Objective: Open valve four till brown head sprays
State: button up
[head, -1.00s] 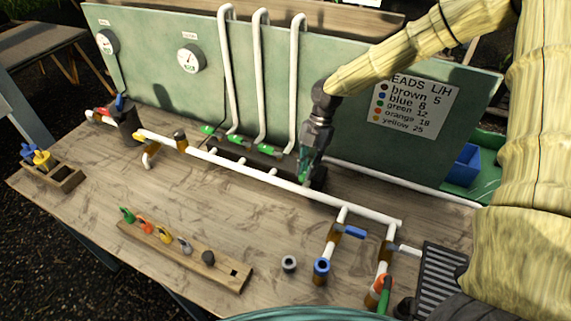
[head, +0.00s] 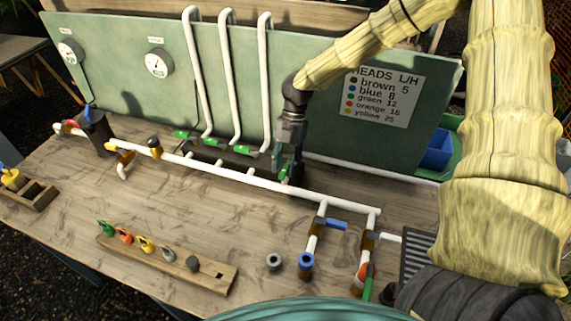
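Green-handled valves stand in a row on a dark block (head: 222,156) at the foot of the green panel. Three handles show clear to the left: one (head: 181,134), one (head: 210,142) and one (head: 243,149). My gripper (head: 287,170) points down at the right end of this row, over a fourth green handle (head: 284,173), which it partly hides. The fingers are small and dark, and I cannot tell whether they grip the handle. A dark brown-topped head (head: 154,141) stands on the white pipe. No spray shows.
A wooden rack (head: 170,266) holds coloured heads at the front. Blue (head: 336,224) and white (head: 388,237) lever valves branch off the pipe at right. A head list (head: 388,97) and gauges (head: 158,62) are on the panel. The table's middle is clear.

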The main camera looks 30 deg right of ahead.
aim_at(289, 163)
jog(key=shift+v, duration=3.7)
jog(key=shift+f, duration=0.15)
jog(key=x, duration=0.7)
jog(key=shift+s+a+f, duration=0.15)
jog(key=shift+s+f, duration=0.05)
jog(key=shift+f, duration=0.05)
jog(key=shift+w, duration=0.15)
jog(key=shift+r, duration=0.1)
jog(key=shift+r, duration=0.15)
